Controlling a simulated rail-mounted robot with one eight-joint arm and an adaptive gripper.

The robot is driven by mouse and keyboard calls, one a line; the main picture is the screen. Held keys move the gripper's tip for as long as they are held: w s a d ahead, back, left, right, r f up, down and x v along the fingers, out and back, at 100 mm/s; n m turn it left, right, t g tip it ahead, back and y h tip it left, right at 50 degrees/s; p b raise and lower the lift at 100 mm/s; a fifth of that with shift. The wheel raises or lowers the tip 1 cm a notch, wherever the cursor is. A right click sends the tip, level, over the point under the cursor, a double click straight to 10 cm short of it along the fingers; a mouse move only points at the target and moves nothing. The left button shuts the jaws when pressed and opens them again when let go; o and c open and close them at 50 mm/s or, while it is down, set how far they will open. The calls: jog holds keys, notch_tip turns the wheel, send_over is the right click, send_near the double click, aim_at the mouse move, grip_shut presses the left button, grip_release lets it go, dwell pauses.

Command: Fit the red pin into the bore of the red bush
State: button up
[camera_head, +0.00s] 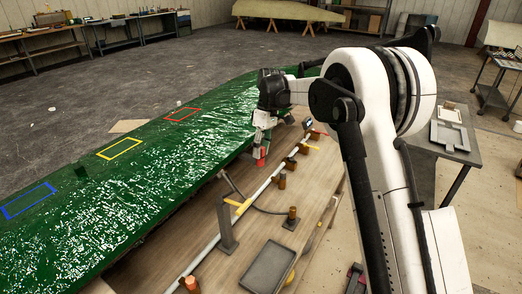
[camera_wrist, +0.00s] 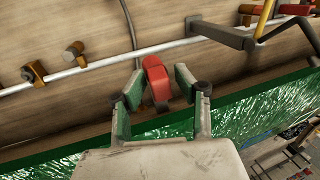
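In the head view my gripper (camera_head: 262,142) points down beside the near edge of the green hull mould (camera_head: 150,180), and the red pin (camera_head: 261,158) shows below the fingers. The pin's lower end is partly hidden in the wrist view. A small red piece (camera_head: 318,132) sits near the far end of the pipe; I cannot tell whether it is the red bush. No open bore can be made out.
A pale pipe (camera_head: 262,190) with several brown fittings runs along the wooden bench, beside a grey post (camera_head: 227,232). A grey tray (camera_head: 268,267) lies at the front. Red (camera_head: 183,114), yellow (camera_head: 120,148) and blue (camera_head: 28,200) outlines mark the hull.

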jog(key=shift+o, duration=0.3)
jog(key=shift+r, duration=0.1)
jog(key=v, duration=1.1)
jog(key=shift+r, duration=0.4)
jog(key=shift+w, duration=0.1)
